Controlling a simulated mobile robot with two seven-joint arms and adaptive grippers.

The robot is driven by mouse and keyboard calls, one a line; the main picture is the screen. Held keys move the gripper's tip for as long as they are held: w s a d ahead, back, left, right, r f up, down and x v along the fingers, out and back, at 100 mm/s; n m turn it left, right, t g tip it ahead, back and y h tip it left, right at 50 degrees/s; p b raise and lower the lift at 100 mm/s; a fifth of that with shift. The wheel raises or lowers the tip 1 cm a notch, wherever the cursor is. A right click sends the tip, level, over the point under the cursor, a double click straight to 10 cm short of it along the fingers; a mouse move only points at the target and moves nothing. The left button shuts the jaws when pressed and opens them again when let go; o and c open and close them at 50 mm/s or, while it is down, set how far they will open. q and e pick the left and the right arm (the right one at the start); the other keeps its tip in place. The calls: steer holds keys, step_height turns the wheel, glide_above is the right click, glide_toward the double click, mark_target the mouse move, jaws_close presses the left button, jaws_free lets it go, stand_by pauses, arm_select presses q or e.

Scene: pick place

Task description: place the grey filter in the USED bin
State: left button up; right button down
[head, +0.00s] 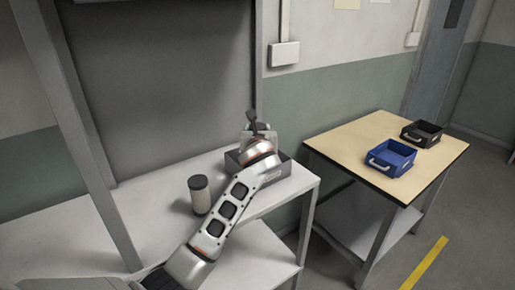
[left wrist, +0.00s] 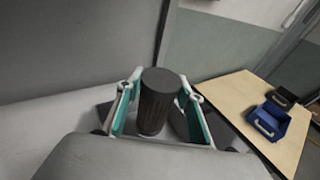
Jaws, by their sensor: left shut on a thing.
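The grey filter (left wrist: 155,98), a dark ribbed cylinder, stands upright between the teal-padded fingers of my left gripper (left wrist: 158,108) in the left wrist view. The gripper is shut on it. In the head view my left gripper (head: 260,130) is over or just behind a dark grey open bin (head: 285,172) on the white bench; the wrist hides much of both bin and filter. A blue bin (head: 391,158) and a black bin (head: 422,134) stand on the wooden table to the right. I cannot read which bin is USED. My right gripper is not in view.
A gap separates the bench from the wooden table (head: 345,140), whose left part is clear. A grey upright post (head: 75,125) rises at the left.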

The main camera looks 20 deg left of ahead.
arm_select(q)
step_height(320, 180, down, 5)
steer(key=shift+f, duration=0.2)
steer(key=shift+f+b, duration=0.3)
steer(key=shift+f, duration=0.1)
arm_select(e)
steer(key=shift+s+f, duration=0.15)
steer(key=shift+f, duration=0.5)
arm_select(q)
steer(key=o, duration=1.2)
steer(key=shift+f, duration=0.1)
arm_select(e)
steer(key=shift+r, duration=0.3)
arm_select(q)
steer(key=v, duration=1.2)
steer(key=shift+p, duration=0.3)
